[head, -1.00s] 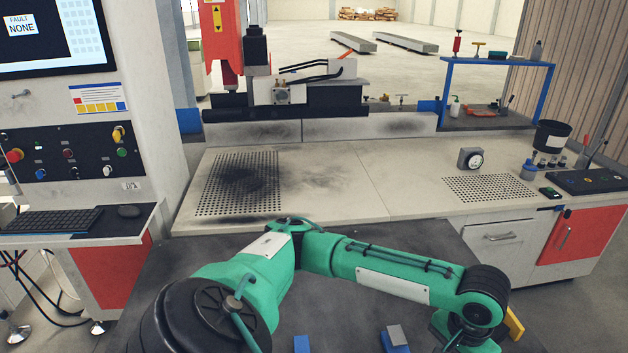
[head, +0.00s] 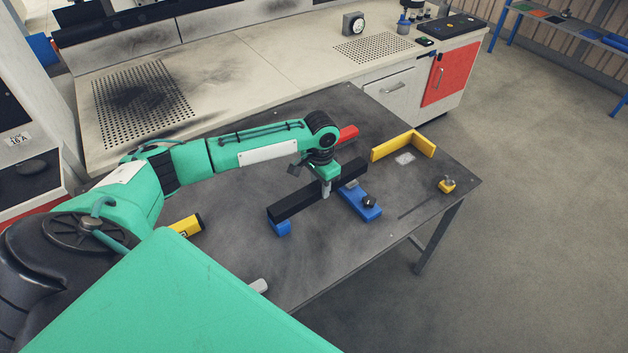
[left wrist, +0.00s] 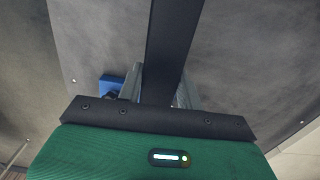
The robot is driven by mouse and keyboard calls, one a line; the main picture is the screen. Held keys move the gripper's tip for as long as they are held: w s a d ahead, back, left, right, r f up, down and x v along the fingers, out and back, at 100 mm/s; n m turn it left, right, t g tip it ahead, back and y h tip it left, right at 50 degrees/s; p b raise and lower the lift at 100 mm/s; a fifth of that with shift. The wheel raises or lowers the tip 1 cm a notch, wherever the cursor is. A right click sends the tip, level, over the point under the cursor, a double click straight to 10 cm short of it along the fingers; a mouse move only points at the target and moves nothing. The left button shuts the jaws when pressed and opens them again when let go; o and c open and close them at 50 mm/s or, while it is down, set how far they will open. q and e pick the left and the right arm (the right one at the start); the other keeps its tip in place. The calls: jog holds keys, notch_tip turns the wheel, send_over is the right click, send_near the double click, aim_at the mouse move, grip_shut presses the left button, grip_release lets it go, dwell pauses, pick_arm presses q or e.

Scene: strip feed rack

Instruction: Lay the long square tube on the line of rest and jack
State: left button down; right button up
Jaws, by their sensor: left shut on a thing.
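The long square tube (head: 296,202) is black and lies across the head view above the grey table. My left gripper (head: 326,188) is shut on it, right of its middle. The tube's near-left end is over a small blue block (head: 282,228), apparently the rest. Its right half passes over a longer blue piece with a black knob (head: 365,207), apparently the jack. I cannot tell whether the tube touches either. In the left wrist view the tube (left wrist: 172,45) runs up from the gripper, with blue (left wrist: 110,84) beside it. My right gripper is not in view.
A yellow angled stop (head: 408,146) stands beyond the tube's right end, and a red block (head: 347,133) behind it. A yellow piece (head: 187,226) lies left, and a small yellow knobbed piece (head: 446,185) near the right edge. The table's (head: 240,255) front right is mostly clear.

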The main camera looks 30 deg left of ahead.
pick_arm(q)
jog(key=shift+w+a+f+m, duration=0.2)
jog(key=shift+a+f, duration=0.15)
jog(key=shift+a, duration=0.25)
jog(key=shift+w+a+f+m, duration=0.1)
jog(key=shift+w+a+f, duration=0.15)
jog(key=shift+a, duration=0.3)
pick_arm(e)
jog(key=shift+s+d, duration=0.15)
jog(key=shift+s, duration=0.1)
pick_arm(q)
jog(key=shift+f+p, duration=0.65)
jog(key=shift+f, duration=0.3)
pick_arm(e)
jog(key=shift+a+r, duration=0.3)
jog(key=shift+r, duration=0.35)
pick_arm(q)
jog(key=shift+s, duration=0.1)
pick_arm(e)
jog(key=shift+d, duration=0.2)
